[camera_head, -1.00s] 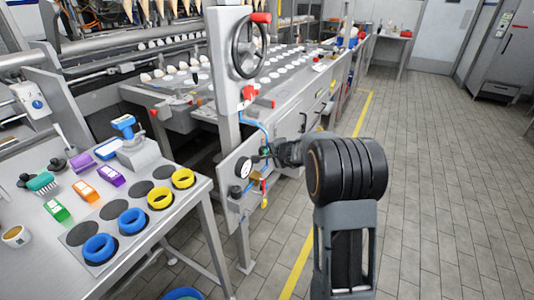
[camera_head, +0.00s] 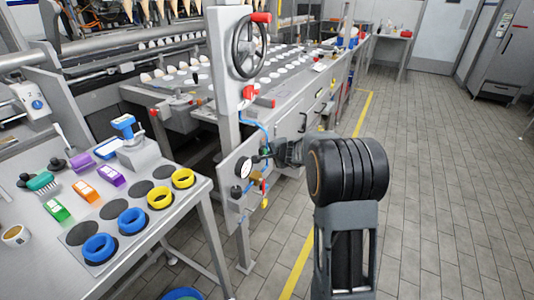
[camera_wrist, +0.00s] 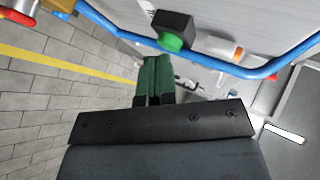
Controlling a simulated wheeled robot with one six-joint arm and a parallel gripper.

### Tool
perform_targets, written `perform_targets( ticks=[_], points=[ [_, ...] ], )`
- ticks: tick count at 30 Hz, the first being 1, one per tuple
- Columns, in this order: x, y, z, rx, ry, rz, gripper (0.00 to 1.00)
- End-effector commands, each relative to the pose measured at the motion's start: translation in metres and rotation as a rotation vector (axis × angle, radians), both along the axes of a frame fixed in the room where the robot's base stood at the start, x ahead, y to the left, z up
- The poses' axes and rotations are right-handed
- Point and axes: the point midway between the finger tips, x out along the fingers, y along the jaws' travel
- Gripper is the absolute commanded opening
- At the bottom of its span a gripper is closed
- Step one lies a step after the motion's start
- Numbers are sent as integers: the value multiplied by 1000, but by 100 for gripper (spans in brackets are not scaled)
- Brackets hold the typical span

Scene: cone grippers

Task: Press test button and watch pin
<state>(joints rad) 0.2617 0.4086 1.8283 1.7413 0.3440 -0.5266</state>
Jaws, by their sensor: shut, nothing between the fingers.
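A black box with a green button (camera_wrist: 172,42) is mounted on the machine's side, at the top of the wrist view. I take it as the test button. My gripper (camera_wrist: 157,58) shows two green fingers, shut with nothing between them. In the picture the fingertips lie just below and left of the button, apart from it; the depth gap is unclear. In the head view my gripper (camera_head: 267,151) is beside the small panel with the round gauge (camera_head: 243,167), largely hidden by my wrist. I cannot pick out the pin in either view.
A blue hose (camera_wrist: 225,68) loops across the wrist view close around the button and fingertips. A red-handled valve (camera_head: 264,187) hangs under the gauge. A table with blue rings (camera_head: 99,249) stands at left. The tiled floor (camera_head: 440,200) at right is clear.

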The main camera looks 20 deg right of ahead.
Motion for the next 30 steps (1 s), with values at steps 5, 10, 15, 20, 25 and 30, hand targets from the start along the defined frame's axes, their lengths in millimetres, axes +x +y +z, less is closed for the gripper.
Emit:
perform_targets(
  ticks=[5,10,15,20,25,30],
  points=[
    [-6,-5,-1,0,-1,1,0],
    [-11,-10,-1,-1,0,-1,0],
    [-12,-11,0,0,0,0,0],
    [-12,-11,0,0,0,0,0],
    [-19,-18,-1,0,-1,-2,0],
    [-32,-30,-1,0,-1,-3,0]
  ],
)
